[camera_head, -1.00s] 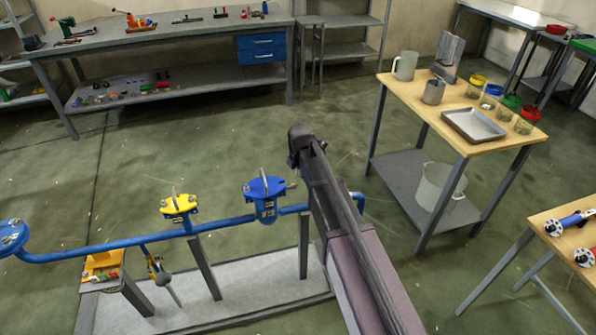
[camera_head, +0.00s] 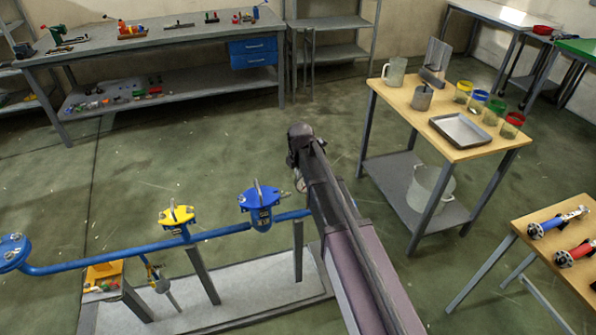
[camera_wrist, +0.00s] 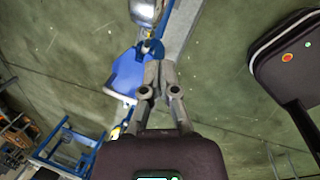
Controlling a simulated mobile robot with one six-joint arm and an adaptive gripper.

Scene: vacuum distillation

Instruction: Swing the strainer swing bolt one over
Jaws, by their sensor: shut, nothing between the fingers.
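The strainer is most likely the blue vessel (camera_head: 261,215) with a blue lid (camera_head: 256,196) at the right part of the blue pipe run. A grey upright piece stands on its lid, but the separate swing bolts are too small to tell apart. In the wrist view the blue lid (camera_wrist: 129,76) lies just left of my gripper (camera_wrist: 158,66). My gripper is shut, with its fingertips together and empty, near the lid's edge. I cannot tell whether it touches a bolt.
A yellow-topped fitting (camera_head: 177,216) and a blue flange (camera_head: 13,250) sit along the blue pipe (camera_head: 110,260) to the left. A wooden-topped table (camera_head: 410,97) with jugs, jars and a tray (camera_head: 460,130) stands at right. Open floor lies behind the pipe.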

